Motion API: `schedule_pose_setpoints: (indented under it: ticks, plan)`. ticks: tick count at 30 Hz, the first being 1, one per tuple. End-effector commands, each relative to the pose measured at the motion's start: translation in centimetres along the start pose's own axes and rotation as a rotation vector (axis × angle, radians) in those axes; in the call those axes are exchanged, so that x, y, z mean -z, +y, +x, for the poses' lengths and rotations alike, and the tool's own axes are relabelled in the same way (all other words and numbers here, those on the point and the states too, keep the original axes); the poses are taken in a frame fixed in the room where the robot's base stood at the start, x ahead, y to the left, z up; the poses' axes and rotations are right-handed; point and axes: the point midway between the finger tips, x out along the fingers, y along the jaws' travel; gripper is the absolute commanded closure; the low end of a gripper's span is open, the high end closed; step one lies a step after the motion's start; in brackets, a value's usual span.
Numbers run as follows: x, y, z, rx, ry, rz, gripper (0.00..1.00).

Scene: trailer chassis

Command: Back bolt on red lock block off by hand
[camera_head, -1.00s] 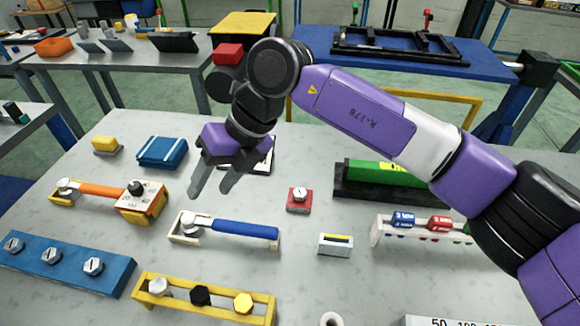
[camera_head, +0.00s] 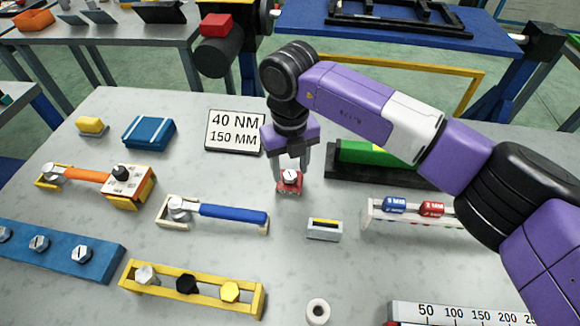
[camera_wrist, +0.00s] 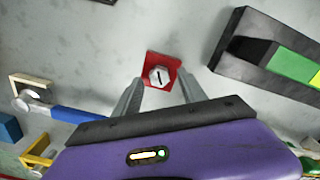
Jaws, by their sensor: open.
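The red lock block (camera_head: 289,187) lies on the grey table in the head view, with a silver bolt (camera_head: 290,176) upright on its top. In the wrist view the red block (camera_wrist: 152,60) and the bolt head (camera_wrist: 159,77), which bears a dark line mark, sit just beyond the fingertips. My gripper (camera_head: 290,180) points down at the block in the head view, its fingers on either side of the bolt. It is open and nothing is held. In the wrist view my gripper (camera_wrist: 160,90) has its fingers spread wider than the bolt. Whether a finger touches the block I cannot tell.
A black case with a green top (camera_head: 375,154) stands close to the right. A blue-handled wrench on a stand (camera_head: 232,214) lies to the left front, a small grey box (camera_head: 324,229) to the right front. A sign (camera_head: 235,132) lies behind left.

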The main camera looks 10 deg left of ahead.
Motion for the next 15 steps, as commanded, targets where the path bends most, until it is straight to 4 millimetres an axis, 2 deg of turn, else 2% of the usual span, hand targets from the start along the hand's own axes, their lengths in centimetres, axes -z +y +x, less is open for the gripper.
schedule_pose_setpoints:
  ticks: [4,12,15]
  plan:
    - [0.03,0.01,0.9,0.0,0.001,-0.001,0.51]
    - [0.0,0.01,1.04,0.0,-0.001,-0.001,0.51]
    - [0.0,0.02,1.02,0.0,-0.001,-0.001,0.71]
